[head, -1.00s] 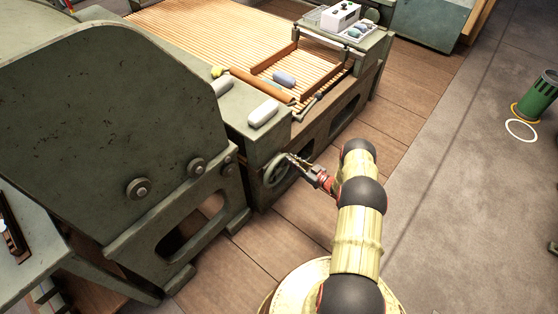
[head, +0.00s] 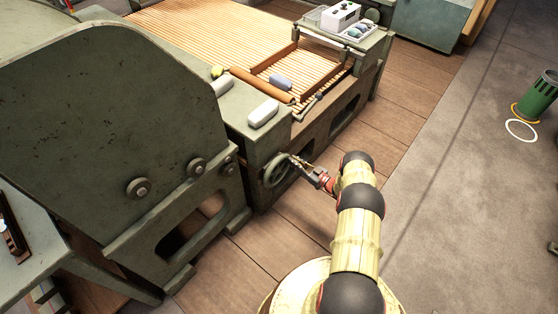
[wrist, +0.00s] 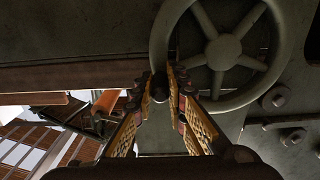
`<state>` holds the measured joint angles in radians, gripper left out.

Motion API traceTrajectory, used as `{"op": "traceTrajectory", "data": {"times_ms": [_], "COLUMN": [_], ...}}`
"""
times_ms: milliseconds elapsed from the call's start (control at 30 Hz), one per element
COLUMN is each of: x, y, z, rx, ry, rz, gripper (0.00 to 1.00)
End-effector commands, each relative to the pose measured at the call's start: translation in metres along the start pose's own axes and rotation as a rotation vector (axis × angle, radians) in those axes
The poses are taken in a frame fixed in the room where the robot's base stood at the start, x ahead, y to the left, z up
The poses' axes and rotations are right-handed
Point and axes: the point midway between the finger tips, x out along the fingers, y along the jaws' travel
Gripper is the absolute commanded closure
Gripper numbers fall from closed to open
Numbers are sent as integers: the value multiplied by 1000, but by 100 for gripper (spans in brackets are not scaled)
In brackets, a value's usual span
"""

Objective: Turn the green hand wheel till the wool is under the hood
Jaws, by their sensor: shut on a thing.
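The green hand wheel (head: 277,170) is on the side of the green machine; its spoked face fills the upper right of the wrist view (wrist: 224,52). My gripper (head: 294,160) is shut on the wheel's rim, at its left side in the wrist view (wrist: 168,84); the exact contact is partly hidden by the fingers. A blue-grey lump, apparently the wool (head: 280,82), lies on the slatted lattice (head: 240,45) inside a brown frame. The large green hood (head: 110,110) stands at the left; the wool is outside it.
A brown roller (head: 262,85) lies across the lattice near the hood. White rounded blocks (head: 263,113) rest on the machine's ledge. A tray with small items (head: 350,28) is at the far end. A green bin (head: 538,95) and white ring (head: 521,130) are on the open floor at right.

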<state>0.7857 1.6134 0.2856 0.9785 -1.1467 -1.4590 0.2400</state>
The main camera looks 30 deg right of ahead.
Motion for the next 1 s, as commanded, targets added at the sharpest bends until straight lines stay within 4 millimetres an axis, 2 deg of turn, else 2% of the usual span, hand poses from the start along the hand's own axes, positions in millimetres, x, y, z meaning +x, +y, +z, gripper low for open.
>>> {"op": "traceTrajectory", "data": {"times_ms": [133,400,800,1000], "x": [0,0,0,0], "y": [-2,0,1,-8], "z": [6,36,41,63], "rx": [3,2,3,4], "ry": [-2,-2,-1,-2], "rz": [-2,-3,-4,-4], "gripper": [100,100,100,100]}}
